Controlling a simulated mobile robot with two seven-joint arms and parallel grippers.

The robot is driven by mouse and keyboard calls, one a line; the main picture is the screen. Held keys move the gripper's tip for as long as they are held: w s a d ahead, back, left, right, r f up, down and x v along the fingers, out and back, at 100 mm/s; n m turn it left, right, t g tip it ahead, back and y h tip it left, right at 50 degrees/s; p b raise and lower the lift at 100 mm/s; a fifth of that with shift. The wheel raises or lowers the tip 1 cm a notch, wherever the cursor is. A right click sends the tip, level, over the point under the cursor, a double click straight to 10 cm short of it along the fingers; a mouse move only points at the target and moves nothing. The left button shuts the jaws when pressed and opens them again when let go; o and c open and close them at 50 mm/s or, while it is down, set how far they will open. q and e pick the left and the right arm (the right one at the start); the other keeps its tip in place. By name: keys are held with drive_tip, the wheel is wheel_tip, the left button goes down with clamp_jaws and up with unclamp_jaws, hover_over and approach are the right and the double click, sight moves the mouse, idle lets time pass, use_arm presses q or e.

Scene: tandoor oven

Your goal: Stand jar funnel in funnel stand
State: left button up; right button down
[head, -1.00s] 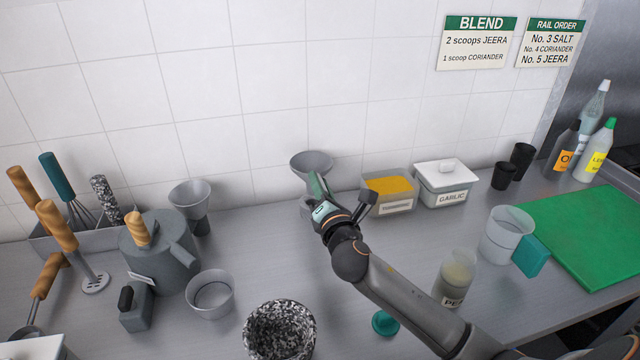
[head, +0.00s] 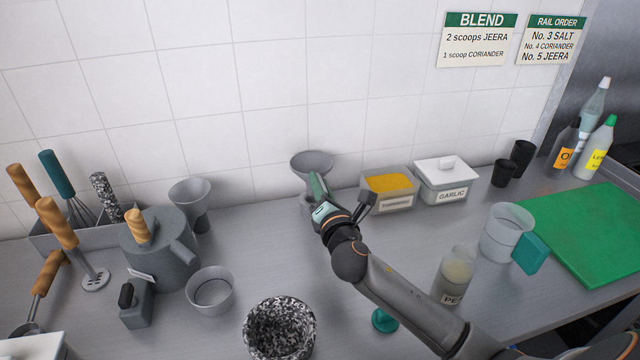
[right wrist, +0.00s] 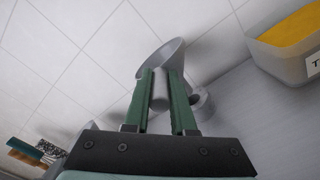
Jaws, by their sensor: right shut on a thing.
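My right gripper (head: 318,198) is shut on a grey funnel (head: 312,163) at the back of the counter, near the tiled wall. In the right wrist view its green fingers (right wrist: 160,88) pinch the funnel's narrow stem, with the wide cone (right wrist: 160,58) tilted beyond them. A grey ring-shaped piece, which looks like the funnel stand (right wrist: 205,103), shows just right of the stem, partly behind the right finger. I cannot tell whether the stem touches it. In the head view my gripper hides most of this piece. My left gripper is not in view.
Another grey funnel-shaped vessel (head: 190,193) stands to the left. A tub of yellow powder (head: 397,203) and the garlic box (head: 447,192) stand close on the right. A grey cup (head: 210,293) and a speckled mortar (head: 279,345) are in front.

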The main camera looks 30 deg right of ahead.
drive_tip(key=shift+f, duration=0.1)
drive_tip(key=shift+f+b, duration=0.5)
drive_tip(key=shift+f, duration=0.05)
drive_tip(key=shift+f, duration=0.1)
idle(0.6)
drive_tip(key=shift+f, duration=0.15)
idle(0.3)
drive_tip(key=shift+f+b, duration=0.35)
drive_tip(key=shift+f, duration=0.15)
drive_tip(key=shift+f, duration=0.15)
idle(0.3)
drive_tip(key=shift+f, duration=0.15)
idle(0.4)
